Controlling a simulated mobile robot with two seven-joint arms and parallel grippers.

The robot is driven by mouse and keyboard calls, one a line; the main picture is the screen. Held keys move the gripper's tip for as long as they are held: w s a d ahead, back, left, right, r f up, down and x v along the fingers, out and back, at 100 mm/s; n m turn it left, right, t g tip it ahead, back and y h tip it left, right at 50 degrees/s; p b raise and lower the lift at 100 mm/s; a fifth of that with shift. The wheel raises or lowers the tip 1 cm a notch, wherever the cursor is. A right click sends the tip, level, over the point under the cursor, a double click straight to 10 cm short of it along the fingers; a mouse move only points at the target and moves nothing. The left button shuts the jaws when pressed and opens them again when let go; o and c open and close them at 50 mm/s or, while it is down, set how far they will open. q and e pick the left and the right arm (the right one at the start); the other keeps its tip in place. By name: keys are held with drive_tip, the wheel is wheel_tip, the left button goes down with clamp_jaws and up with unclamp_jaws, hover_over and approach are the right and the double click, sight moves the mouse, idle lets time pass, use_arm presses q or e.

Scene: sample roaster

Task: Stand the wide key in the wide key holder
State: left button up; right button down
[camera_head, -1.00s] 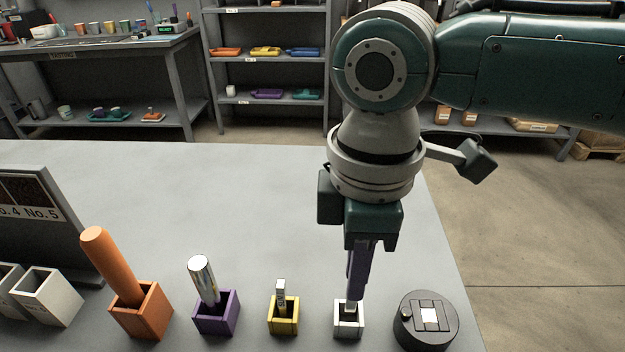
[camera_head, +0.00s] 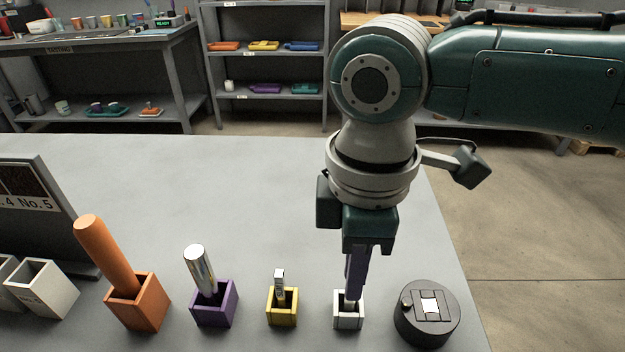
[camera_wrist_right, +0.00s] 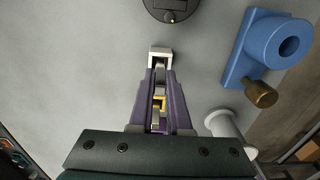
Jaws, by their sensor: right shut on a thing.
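My right gripper (camera_head: 353,290) points straight down, with its purple fingers shut on a pale metal key (camera_head: 350,304) that I take to be the wide key. The fingers hide most of it. Its lower end is inside the opening of the small white square holder (camera_head: 348,322); whether it touches the bottom cannot be seen. The fingertips are at or just above the holder's rim. In the right wrist view the white holder (camera_wrist_right: 160,52) shows just beyond the fingertips (camera_wrist_right: 158,68). My left gripper is not in view.
To the left stand a yellow holder (camera_head: 283,317) with a flat metal piece, a purple holder (camera_head: 214,315) with a silver cylinder and an orange holder (camera_head: 140,312) with an orange rod. A round black device (camera_head: 428,328) is close on the right. A blue fixture (camera_wrist_right: 255,45) shows in the wrist view.

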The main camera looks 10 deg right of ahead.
drive_tip(key=shift+f+b, duration=0.5)
drive_tip(key=shift+f, duration=0.45)
drive_tip(key=c, duration=0.8)
unclamp_jaws()
wheel_tip(320, 180, up, 9)
drive_tip(key=shift+f+p, duration=0.1)
drive_tip(key=shift+p, duration=0.9)
drive_tip(key=shift+r, duration=0.6)
